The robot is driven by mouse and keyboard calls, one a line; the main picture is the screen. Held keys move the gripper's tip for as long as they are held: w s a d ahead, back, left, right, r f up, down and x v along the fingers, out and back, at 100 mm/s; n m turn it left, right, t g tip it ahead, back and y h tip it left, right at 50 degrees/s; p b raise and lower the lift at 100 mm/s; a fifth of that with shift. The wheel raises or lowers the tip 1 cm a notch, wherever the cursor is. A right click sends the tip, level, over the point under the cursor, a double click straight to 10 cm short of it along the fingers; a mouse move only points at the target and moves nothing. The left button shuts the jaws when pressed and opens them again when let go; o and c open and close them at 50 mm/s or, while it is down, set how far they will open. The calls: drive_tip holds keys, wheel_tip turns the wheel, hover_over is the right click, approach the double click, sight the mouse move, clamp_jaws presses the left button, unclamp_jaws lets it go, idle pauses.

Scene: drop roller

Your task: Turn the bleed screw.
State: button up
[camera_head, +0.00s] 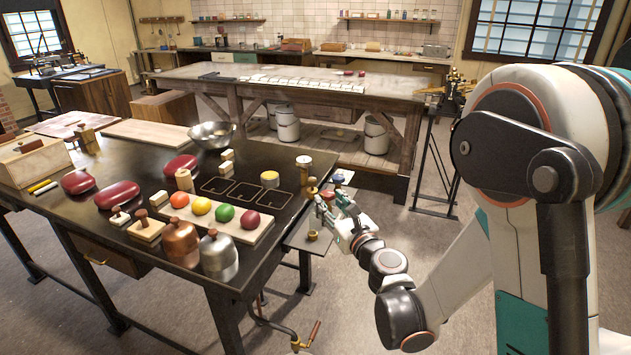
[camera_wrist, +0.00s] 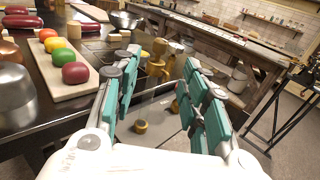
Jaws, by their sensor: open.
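My gripper (camera_head: 330,203) is at the right edge of the dark table, its fingers pointing toward brass fittings there. In the wrist view my gripper (camera_wrist: 160,64) is open, with a teal-padded finger on each side. A brass fitting (camera_wrist: 157,62) shows between and beyond the fingertips. A round brass knob (camera_wrist: 140,127) shows lower, between the fingers, above a grey plate; it also shows in the head view (camera_head: 313,235). I cannot tell which brass part is the bleed screw. The right finger partly hides another brass part (camera_wrist: 182,92). No contact is clear.
The dark table (camera_head: 100,240) holds a board of coloured balls (camera_head: 222,210), copper and grey metal vessels (camera_head: 180,241), a yellow-topped tin (camera_head: 270,179) and a metal bowl (camera_head: 212,133). A long workbench (camera_head: 240,90) stands behind. Open floor lies right of the table.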

sight(314, 183)
drive_tip(key=b+x, duration=0.2)
drive_tip(key=x, duration=1.1)
clamp_jaws()
